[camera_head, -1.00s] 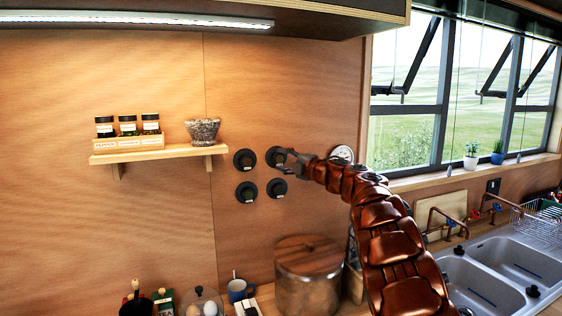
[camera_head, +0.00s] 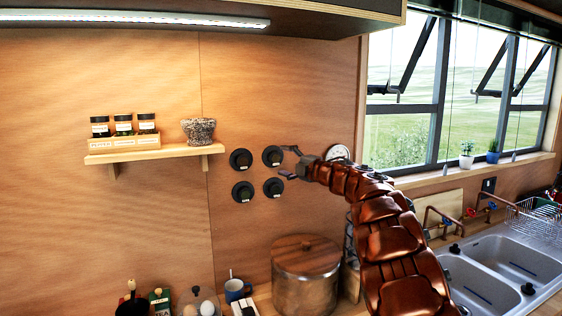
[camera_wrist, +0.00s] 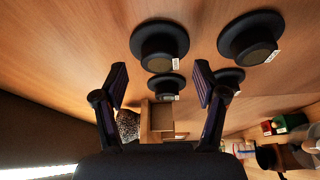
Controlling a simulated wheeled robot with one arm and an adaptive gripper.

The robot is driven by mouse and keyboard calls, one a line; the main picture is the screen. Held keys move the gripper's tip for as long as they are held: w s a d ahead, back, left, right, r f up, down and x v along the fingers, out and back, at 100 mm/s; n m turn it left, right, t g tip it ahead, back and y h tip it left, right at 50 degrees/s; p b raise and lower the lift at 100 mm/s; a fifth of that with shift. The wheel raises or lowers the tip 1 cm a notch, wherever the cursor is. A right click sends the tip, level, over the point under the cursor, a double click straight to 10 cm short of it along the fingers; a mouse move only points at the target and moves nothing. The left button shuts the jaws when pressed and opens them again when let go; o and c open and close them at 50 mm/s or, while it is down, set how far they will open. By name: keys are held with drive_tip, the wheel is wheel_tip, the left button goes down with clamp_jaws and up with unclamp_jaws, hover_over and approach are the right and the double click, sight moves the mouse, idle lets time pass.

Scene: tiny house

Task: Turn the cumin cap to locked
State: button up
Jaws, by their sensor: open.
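Several round black caps are mounted on the wooden wall in two rows: upper left (camera_head: 240,159), upper right (camera_head: 272,156), lower left (camera_head: 243,191) and lower right (camera_head: 273,187). Their small white labels are too small to read, so I cannot tell which is the cumin cap. My gripper (camera_head: 287,163) is open and empty, just right of the right-hand caps. In the wrist view, my open gripper (camera_wrist: 160,72) has one cap (camera_wrist: 160,45) beyond its fingertips and another (camera_wrist: 165,85) between the fingers farther away. The caps' lock positions cannot be read.
A wooden shelf (camera_head: 150,154) to the left holds a rack of spice jars (camera_head: 123,129) and a stone bowl (camera_head: 199,130). The window and sink (camera_head: 480,288) are to the right.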

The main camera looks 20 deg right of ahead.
drive_tip(key=v, duration=0.9)
drive_tip(key=shift+s, duration=0.2)
drive_tip(key=shift+d, duration=0.1)
